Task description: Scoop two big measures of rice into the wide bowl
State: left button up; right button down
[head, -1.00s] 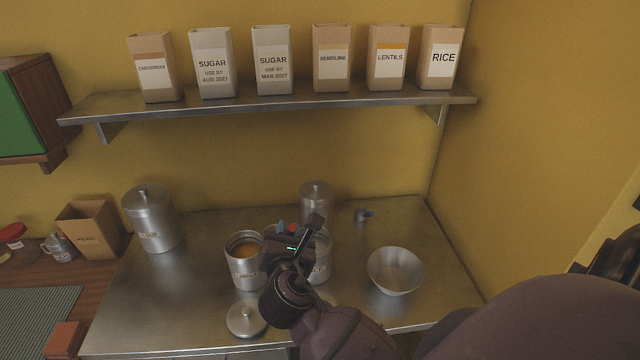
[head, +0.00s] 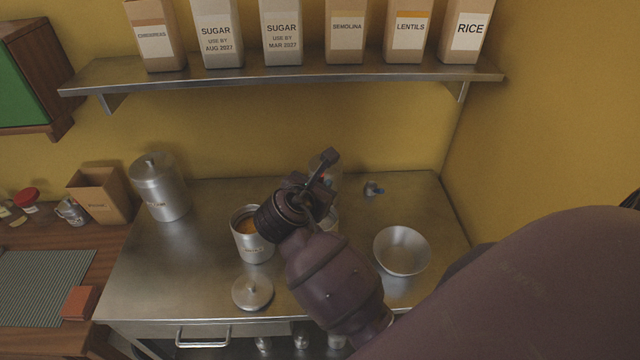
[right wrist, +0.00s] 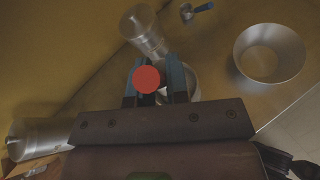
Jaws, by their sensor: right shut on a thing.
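The wide bowl (head: 402,250) is a plain steel bowl on the right of the steel counter; it also shows in the right wrist view (right wrist: 270,53). My right gripper (head: 325,178) is over the middle of the counter, left of and behind the bowl. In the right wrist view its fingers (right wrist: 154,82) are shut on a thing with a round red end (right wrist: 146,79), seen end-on. An open canister (right wrist: 190,85) shows partly beneath the fingers; its contents are hidden. Another open canister (head: 252,246) holds something orange. My left gripper is not in view.
A small blue-handled tool (head: 373,189) lies behind the bowl. A loose lid (head: 253,291) lies near the front edge. A lidded canister (head: 160,188) stands at the left. The shelf (head: 290,83) carries labelled bags, including a rice bag (head: 466,30).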

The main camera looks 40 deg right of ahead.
jog(key=shift+f, duration=1.55)
pick_arm(q)
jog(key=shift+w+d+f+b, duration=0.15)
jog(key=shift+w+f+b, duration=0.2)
jog(key=shift+b, duration=0.45)
pick_arm(e)
notch_tip(320, 180, down, 8)
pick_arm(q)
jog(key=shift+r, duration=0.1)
pick_arm(e)
jog(key=shift+w, duration=0.1)
jog(key=shift+r, duration=0.15)
jog(key=shift+r+p, duration=0.8)
jog(key=shift+r, duration=4.35)
pick_arm(q)
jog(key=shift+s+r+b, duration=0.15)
jog(key=shift+b, duration=0.2)
pick_arm(e)
jog(key=shift+s+a+r+m+t+h, duration=0.3)
jog(key=shift+s+r+t+h, duration=0.2)
jog(key=shift+h, duration=0.05)
jog(key=shift+s+a+r+m+t+h, duration=0.3)
jog(key=shift+s+r+t+h, duration=0.15)
jog(key=shift+s+t+h, duration=0.1)
